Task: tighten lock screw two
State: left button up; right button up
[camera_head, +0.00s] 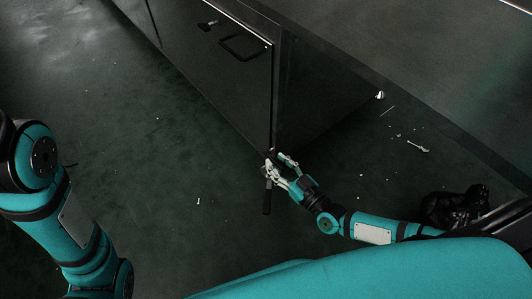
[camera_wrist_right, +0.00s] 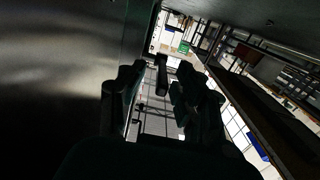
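My right gripper (camera_head: 279,169) is at the lower corner of a dark cabinet, with its pale fingers spread apart. A black bar-like handle (camera_head: 267,201) hangs down beside the fingers, just below the cabinet corner. It may belong to a lock screw, but I cannot tell which one. In the right wrist view, a dark upright piece (camera_wrist_right: 162,76) stands between the dark fingers of my right gripper (camera_wrist_right: 160,92), with bright gaps around it. Contact is not visible. My left arm shows at the left edge, but its gripper is out of view.
The cabinet door (camera_head: 215,70) has a black loop handle (camera_head: 243,47) and a small latch (camera_head: 208,25). Small pale bits and a screw-like piece (camera_head: 418,146) lie on the right. A black figure-like object (camera_head: 455,207) is near my right arm. The dark floor at left is mostly clear.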

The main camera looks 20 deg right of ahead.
jog(key=shift+w+a, duration=0.15)
jog(key=shift+w, duration=0.25)
grip_shut()
